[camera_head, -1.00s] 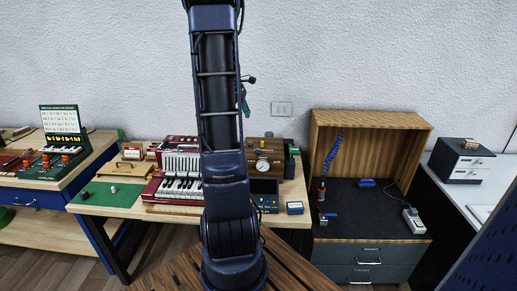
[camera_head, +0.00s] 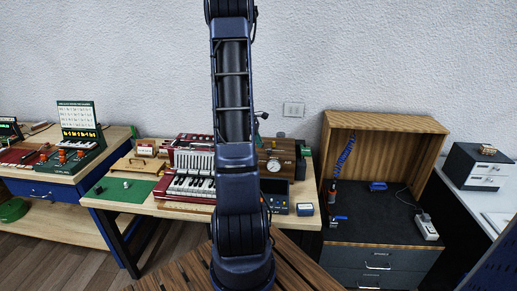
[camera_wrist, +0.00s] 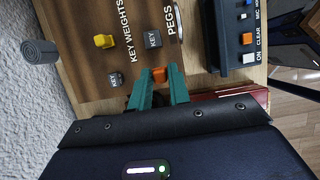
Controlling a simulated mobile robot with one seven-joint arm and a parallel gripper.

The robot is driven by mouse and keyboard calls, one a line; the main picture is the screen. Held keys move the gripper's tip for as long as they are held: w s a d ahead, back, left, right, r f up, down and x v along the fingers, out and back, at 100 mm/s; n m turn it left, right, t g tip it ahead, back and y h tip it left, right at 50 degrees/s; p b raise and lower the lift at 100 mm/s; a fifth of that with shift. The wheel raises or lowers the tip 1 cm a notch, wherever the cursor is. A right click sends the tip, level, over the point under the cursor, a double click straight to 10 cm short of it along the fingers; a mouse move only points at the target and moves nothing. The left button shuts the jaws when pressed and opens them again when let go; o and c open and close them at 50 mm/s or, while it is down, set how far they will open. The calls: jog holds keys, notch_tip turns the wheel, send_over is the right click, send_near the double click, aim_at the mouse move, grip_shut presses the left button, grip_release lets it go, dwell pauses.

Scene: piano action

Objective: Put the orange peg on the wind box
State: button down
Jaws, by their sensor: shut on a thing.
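In the wrist view the orange peg (camera_wrist: 159,75) is between the green fingertips of my gripper (camera_wrist: 159,73), which is shut on it. The peg is over a dark wooden surface marked KEY WEIGHTS and PEGS. In the head view a brown wooden box with a round gauge (camera_head: 274,166) stands at the back of the middle table, right of my arm. It looks like the wind box (camera_head: 285,147), though no label is readable.
A yellow piece (camera_wrist: 103,41) and grey KEY blocks (camera_wrist: 152,39) are near the gripper. A dark console (camera_wrist: 238,38) with coloured buttons lies to the right. In the head view a keyboard model (camera_head: 190,185) is left of my arm, and a green mat (camera_head: 127,190) lies farther left.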

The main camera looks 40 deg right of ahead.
jog(key=shift+f, duration=1.85)
jog(key=shift+f, duration=0.15)
jog(key=c, duration=1.3)
grip_release()
